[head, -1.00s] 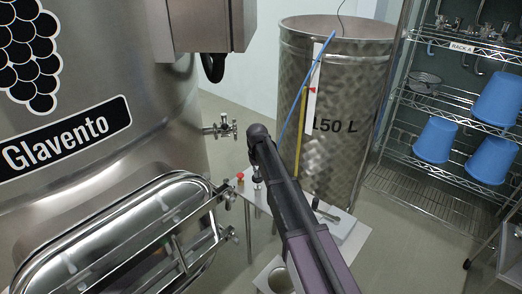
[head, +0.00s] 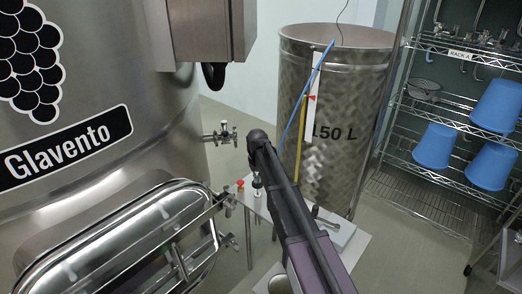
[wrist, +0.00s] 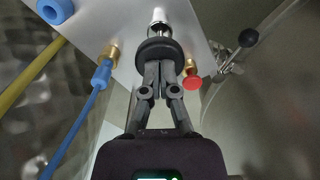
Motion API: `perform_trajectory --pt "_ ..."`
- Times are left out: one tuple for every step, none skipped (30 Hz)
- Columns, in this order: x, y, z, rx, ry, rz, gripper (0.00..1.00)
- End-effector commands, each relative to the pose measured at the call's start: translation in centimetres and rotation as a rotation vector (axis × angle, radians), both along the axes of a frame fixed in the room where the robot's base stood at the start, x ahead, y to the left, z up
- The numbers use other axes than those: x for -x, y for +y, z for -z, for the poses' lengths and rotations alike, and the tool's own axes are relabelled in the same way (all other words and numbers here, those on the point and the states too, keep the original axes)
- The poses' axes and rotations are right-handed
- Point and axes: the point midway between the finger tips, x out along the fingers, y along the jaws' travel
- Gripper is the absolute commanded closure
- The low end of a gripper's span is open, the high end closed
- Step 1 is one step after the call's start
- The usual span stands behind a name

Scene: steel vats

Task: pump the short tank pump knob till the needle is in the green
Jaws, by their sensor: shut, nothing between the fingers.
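The pump knob (wrist: 158,48) is a black round knob on a bright metal shaft (wrist: 158,16), rising from a pale metal plate. My gripper (wrist: 158,66) is shut and empty in the wrist view, its fingertips right at the knob's top. I cannot tell whether they touch it. In the head view the end of my arm hides most of the gripper, above the small plate-topped stand (head: 342,238). No gauge needle can be made out in either view.
Beside the knob are a red knob (wrist: 193,82) and a brass fitting with a blue tube (wrist: 99,76). The big Glavento vat (head: 120,170) stands left, with a valve (head: 222,134) jutting out. The 150 L tank (head: 345,90) is behind; a rack (head: 455,125) holds blue buckets.

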Motion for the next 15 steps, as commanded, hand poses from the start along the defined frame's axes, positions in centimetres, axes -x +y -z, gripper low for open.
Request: perform_trajectory --pt "0.0 0.0 -0.9 0.0 0.0 0.0 1.0" --pt "0.0 0.0 -1.2 0.0 0.0 0.0 1.0" --pt "0.0 0.0 -1.5 0.0 0.0 0.0 1.0" --pt "0.0 0.0 -1.8 0.0 0.0 0.0 1.0" --pt "0.0 0.0 -2.0 0.0 0.0 0.0 1.0" --pt "0.0 0.0 -2.3 0.0 0.0 0.0 1.0" --pt "0.0 0.0 -2.5 0.0 0.0 0.0 1.0" --pt "0.0 0.0 -2.7 0.0 0.0 0.0 1.0" --pt "0.0 0.0 -2.9 0.0 0.0 0.0 1.0" --pt "0.0 0.0 -3.0 0.0 0.0 0.0 1.0" --pt "0.0 0.0 -3.1 0.0 0.0 0.0 1.0" --pt "0.0 0.0 -3.1 0.0 0.0 0.0 1.0" --pt "0.0 0.0 -3.1 0.0 0.0 0.0 1.0" --pt "0.0 0.0 -3.1 0.0 0.0 0.0 1.0" --pt "0.0 0.0 -3.1 0.0 0.0 0.0 1.0"
